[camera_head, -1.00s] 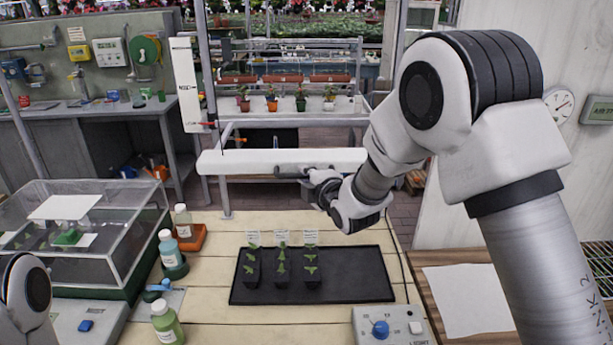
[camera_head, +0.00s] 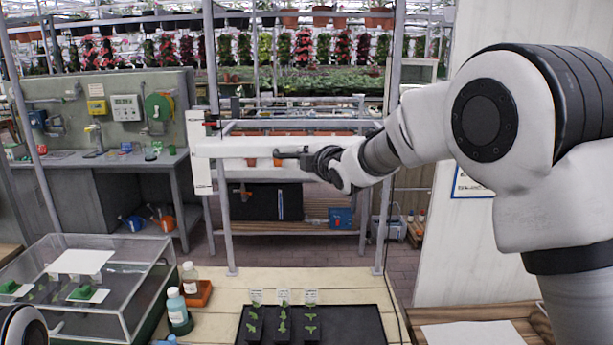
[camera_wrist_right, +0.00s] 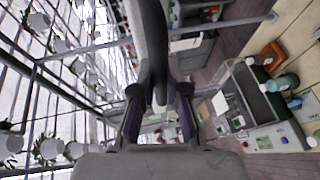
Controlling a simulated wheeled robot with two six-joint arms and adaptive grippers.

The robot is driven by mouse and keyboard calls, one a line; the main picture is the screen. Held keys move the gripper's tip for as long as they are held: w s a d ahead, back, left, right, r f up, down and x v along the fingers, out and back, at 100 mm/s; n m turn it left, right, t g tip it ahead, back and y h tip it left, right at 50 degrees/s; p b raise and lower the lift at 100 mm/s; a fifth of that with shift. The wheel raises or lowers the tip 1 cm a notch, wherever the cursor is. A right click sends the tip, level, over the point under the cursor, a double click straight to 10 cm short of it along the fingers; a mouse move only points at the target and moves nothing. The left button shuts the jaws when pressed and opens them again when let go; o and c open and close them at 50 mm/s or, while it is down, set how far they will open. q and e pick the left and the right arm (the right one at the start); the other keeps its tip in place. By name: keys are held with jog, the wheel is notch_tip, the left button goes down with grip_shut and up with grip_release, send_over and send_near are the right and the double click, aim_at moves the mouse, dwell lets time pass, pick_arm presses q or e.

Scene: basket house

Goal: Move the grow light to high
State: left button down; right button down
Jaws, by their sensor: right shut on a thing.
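The grow light (camera_head: 250,148) is a long white horizontal bar above the bench in the head view. Its left end crosses a white upright scale plate (camera_head: 202,184), hiding the middle of it. A red clip (camera_head: 211,124) sits on the plate just above the bar. My right gripper (camera_head: 312,160) is at the right part of the bar, shut on its dark grey handle. In the right wrist view a dark curved piece (camera_wrist_right: 153,60) runs between the fingers (camera_wrist_right: 158,112). The scale's lettering is too small to read. My left gripper is out of view.
A black tray (camera_head: 362,325) with labelled seedlings lies on the bench below the light. A clear propagator box (camera_head: 125,270) and bottles (camera_head: 177,306) stand at the left. Grey frame posts (camera_head: 226,235) rise at the bench's back edge. The space in front of the bar looks clear.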

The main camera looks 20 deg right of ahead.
jog(key=shift+r, duration=1.15)
jog(key=c, duration=1.2)
grip_release()
jog(key=shift+w, duration=0.15)
jog(key=shift+w+f, duration=0.1)
jog(key=shift+f, duration=0.15)
jog(key=v, duration=1.2)
jog(key=shift+w+f, duration=0.1)
jog(key=shift+w, duration=0.05)
